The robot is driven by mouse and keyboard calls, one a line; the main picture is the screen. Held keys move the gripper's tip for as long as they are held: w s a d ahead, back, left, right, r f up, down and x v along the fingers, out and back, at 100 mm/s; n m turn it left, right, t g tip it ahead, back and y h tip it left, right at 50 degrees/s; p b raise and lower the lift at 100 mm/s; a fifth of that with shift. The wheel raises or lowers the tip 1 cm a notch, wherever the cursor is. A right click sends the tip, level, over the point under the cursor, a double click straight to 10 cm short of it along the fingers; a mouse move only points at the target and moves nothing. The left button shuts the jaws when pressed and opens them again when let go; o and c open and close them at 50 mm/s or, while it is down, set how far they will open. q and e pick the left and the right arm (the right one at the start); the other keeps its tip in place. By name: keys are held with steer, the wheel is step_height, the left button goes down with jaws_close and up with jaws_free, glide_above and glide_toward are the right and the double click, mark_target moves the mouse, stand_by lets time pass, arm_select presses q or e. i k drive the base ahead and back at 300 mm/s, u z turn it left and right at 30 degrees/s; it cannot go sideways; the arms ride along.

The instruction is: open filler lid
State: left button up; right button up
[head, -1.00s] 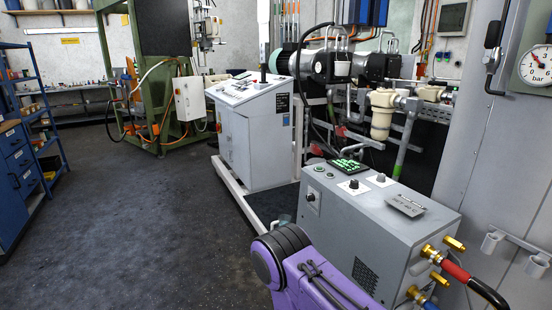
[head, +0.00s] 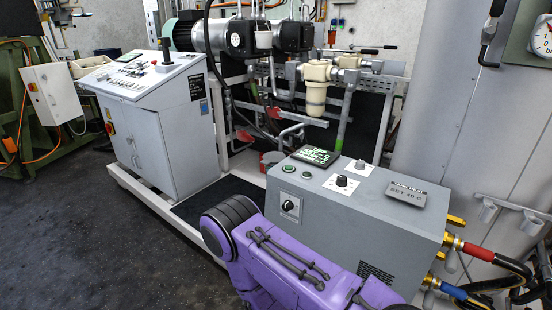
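I cannot make out a filler lid in the head view. A grey box unit (head: 385,232) stands in the lower right, with a small green-lit display (head: 316,156), knobs, and a grey plate reading SET 45 C (head: 406,195) on top. A purple arm link of mine crosses in front of the box and hides its lower front. Neither of my grippers is in view, so what they hold is hidden.
A white control cabinet (head: 163,145) stands on a pale frame at left centre. Motors (head: 230,37) and a cream filter bowl (head: 316,100) stand behind. Hoses with brass fittings (head: 453,242) leave the box at right. Dark floor (head: 70,240) is open at lower left.

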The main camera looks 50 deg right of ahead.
mark_target(274, 157)
steer(key=z, duration=0.75)
steer(key=i, duration=0.85)
steer(key=z, duration=0.95)
